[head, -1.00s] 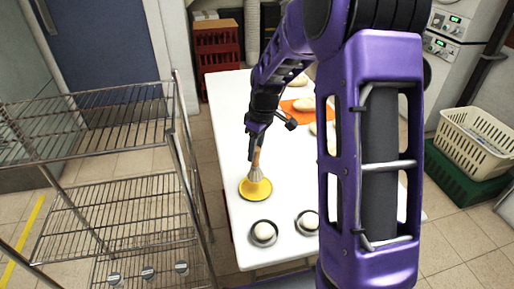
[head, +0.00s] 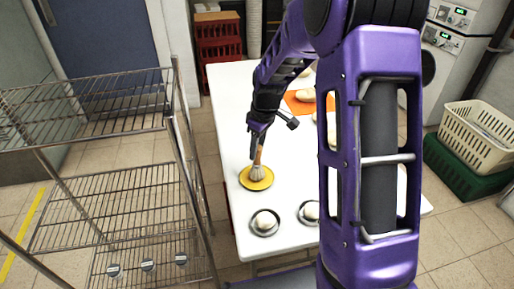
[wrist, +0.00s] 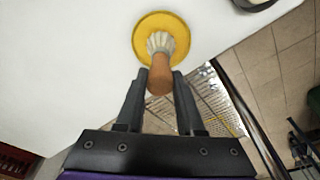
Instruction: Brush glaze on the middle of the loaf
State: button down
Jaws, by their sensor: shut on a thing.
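My gripper (head: 257,141) is shut on the wooden handle of a brush (head: 257,171), which points down with pale bristles. The bristles are over the yellow round dish (head: 246,184) near the table's left edge and appear to touch it. In the wrist view, the brush handle (wrist: 160,76) sits between the fingertips, with the bristles over the yellow dish (wrist: 142,38). A pale loaf (head: 305,95) lies on an orange mat (head: 293,105) farther back. Another pale loaf is partly hidden by my arm, so I cannot tell which is meant.
Two dark round dishes with pale dough, one on the left (head: 264,223) and one on the right (head: 309,212), stand at the table's (head: 232,110) near edge. A wire rack (head: 110,215) stands close on the left. Laundry baskets (head: 475,135) are at right.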

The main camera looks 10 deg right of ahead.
jog(key=shift+f+b, duration=0.35)
jog(key=shift+f, duration=0.25)
dwell(1.3)
jog(key=shift+r, duration=0.1)
jog(key=shift+r+p, duration=2.55)
jog(key=shift+r, duration=0.9)
